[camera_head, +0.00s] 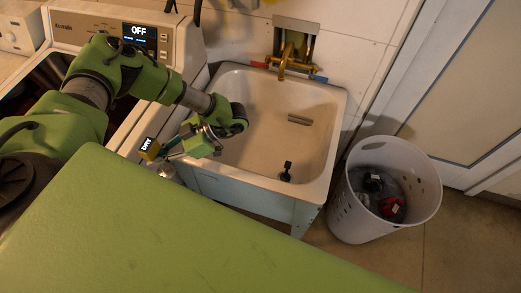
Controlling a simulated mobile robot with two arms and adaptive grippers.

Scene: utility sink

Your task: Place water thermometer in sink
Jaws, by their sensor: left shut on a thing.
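The fingers partly hide the device. The sink (262,107) is a pale utility basin on a light blue stand, right of the gripper. Its basin holds a small dark upright piece (286,172) near the front and a slotted grille (299,119) on the back wall. My right gripper is not in view.
A brass faucet (289,60) rises behind the sink. A washing machine (141,40) with a display reading "OFF" stands to the left. A white perforated laundry basket (384,190) with dark and red items stands right of the sink. Most of the basin is clear.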

